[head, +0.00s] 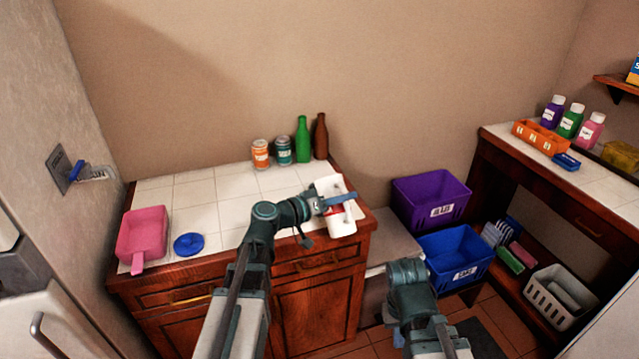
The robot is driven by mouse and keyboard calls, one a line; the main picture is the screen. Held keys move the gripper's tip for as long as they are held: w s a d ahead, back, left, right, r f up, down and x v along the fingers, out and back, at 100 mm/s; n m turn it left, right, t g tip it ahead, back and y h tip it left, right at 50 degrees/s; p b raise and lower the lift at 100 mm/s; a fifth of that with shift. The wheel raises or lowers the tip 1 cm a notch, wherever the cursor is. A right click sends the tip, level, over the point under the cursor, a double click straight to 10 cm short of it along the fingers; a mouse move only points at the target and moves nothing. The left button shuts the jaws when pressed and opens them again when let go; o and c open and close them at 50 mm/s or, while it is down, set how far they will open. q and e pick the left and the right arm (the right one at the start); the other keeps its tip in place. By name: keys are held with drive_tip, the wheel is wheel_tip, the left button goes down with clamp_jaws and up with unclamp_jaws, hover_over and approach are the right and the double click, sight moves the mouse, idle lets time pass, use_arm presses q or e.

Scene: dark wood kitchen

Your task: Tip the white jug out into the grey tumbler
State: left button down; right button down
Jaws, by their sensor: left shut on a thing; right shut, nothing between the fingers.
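The white jug (329,187) is at the right end of the white-tiled counter, with a red patch on its side. My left gripper (338,200) reaches across it from the left and is shut on it, covering part of it. I cannot tell whether the jug rests on the counter or is held just above it, nor how far it tilts. I cannot make out the grey tumbler in the head view; it may be hidden. My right arm comes up at the lower middle, right of the counter, and its gripper does not show.
On the counter are a pink scoop-like tray (142,233), a blue disc (188,244), two cans (261,154), a green bottle (302,140) and a brown bottle (321,137). Purple (430,197) and blue (455,256) bins stand right of it. The counter's middle is clear.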

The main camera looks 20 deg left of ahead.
sight(343, 187)
use_arm(q)
drive_tip(key=r, duration=0.1)
drive_tip(key=r+n+p, duration=0.1)
drive_tip(key=w+p, duration=0.1)
drive_tip(key=shift+a+r+n, duration=0.3)
drive_tip(key=shift+r, duration=0.1)
drive_tip(key=shift+a+n+g+p, duration=0.1)
drive_tip(key=shift+n+g+p, duration=0.2)
drive_tip(key=shift+p, duration=0.1)
drive_tip(key=shift+w+a+r+n+p, duration=0.25)
drive_tip(key=shift+r+n+p, duration=0.15)
drive_tip(key=shift+r+p, duration=0.15)
drive_tip(key=shift+w+a+r+n+p, duration=0.1)
drive_tip(key=shift+w+r+n+p, duration=0.1)
drive_tip(key=shift+r+n+p, duration=0.3)
drive_tip(key=shift+w+a+r+n+g+p, duration=0.3)
drive_tip(key=shift+w+r+n+p, duration=0.15)
drive_tip(key=shift+p, duration=0.25)
drive_tip(key=shift+w+a+r+n+h+p, duration=0.4)
drive_tip(key=shift+w+a+r+n+p, duration=0.25)
drive_tip(key=shift+w+a+n, duration=0.2)
drive_tip(key=shift+w, duration=0.1)
drive_tip(key=shift+w+a+r+n+g+p, duration=0.4)
drive_tip(key=shift+w+a+r+n+p, duration=0.15)
drive_tip(key=shift+w+n+p, duration=0.1)
drive_tip(key=shift+w+a, duration=0.1)
drive_tip(key=shift+w, duration=0.1)
drive_tip(key=shift+s, duration=0.1)
